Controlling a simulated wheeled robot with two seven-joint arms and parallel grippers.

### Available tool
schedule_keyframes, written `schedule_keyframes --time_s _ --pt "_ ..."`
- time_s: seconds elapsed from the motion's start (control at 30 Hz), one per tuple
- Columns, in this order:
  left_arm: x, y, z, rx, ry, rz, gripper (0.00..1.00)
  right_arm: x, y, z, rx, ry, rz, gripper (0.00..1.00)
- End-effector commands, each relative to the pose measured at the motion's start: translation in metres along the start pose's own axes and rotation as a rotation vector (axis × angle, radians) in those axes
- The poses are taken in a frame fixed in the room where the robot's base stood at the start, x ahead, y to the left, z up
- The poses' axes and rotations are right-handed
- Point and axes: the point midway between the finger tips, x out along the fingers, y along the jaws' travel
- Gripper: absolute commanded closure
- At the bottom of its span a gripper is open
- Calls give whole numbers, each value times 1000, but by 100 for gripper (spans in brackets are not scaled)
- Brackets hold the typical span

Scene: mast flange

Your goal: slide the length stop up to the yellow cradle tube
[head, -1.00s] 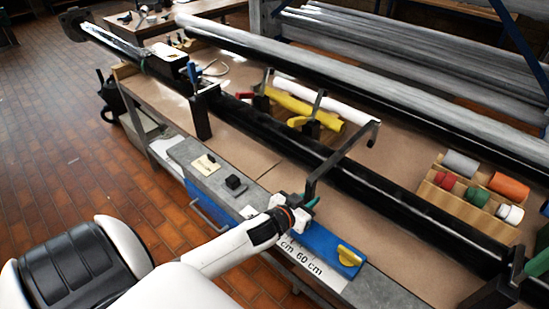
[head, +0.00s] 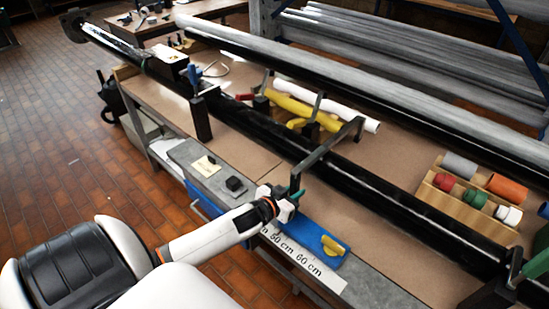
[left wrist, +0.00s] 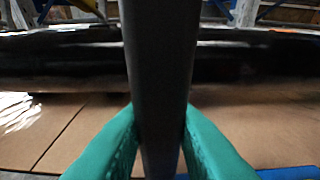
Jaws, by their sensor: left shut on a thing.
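The length stop (head: 328,147) is a dark bent bar that rises from the blue rail and reaches over the black pipe, its hooked end beside the tubes. The yellow cradle tube (head: 305,111) lies beyond the black pipe; a small gap shows between its right end and the stop's hooked end. My left gripper (head: 292,196) is shut on the stop's upright. In the left wrist view the green fingers (left wrist: 155,145) press on both sides of the dark upright (left wrist: 160,70). My right gripper is not in view.
A white tube (head: 330,105) lies behind the yellow one. The black pipe (head: 400,210) runs along the bench. A wooden rack (head: 460,203) with coloured rolls stands at right. A blue rail with a yellow knob (head: 333,246) and a centimetre scale (head: 305,262) lies along the front edge.

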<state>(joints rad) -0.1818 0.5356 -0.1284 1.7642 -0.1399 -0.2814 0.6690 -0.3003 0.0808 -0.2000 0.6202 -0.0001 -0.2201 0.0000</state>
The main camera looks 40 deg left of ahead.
Motion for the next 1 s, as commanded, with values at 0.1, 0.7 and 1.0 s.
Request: schedule_keyframes --time_s 0.1,0.7,1.0 --pt "0 7 0 3 1 2 100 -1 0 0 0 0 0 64" --pt "0 37 -1 3 2 2 100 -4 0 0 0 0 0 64" --pt "0 52 0 3 2 3 100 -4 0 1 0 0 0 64"
